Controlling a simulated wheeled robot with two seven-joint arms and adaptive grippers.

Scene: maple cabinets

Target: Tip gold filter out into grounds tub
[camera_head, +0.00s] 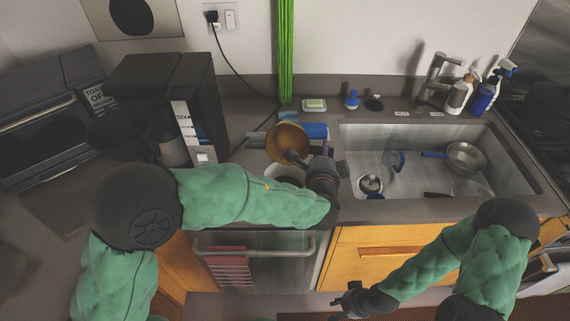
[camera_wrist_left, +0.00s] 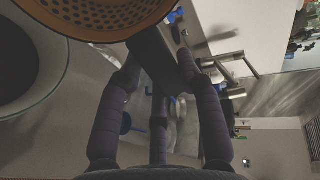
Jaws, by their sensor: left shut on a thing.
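The gold filter (camera_head: 285,138) is a round, gold perforated bowl with a dark handle, held up by my left gripper (camera_head: 312,163). In the left wrist view its mesh and orange rim (camera_wrist_left: 98,22) fill the top left. My left gripper (camera_wrist_left: 158,62) is shut on the dark handle. The grounds tub (camera_head: 289,173) is a pale-rimmed round tub on the counter, mostly hidden behind my left arm; its rim (camera_wrist_left: 62,62) and dark inside show in the wrist view, below and beside the filter. My right gripper (camera_head: 352,301) hangs low before the cabinets; its fingers are too small to read.
A black coffee machine (camera_head: 165,100) stands left of the filter, and a toaster oven (camera_head: 50,120) farther left. The sink (camera_head: 360,140) with pans is on the right. A blue item (camera_head: 315,130), a soap dish (camera_head: 314,104) and bottles line the back.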

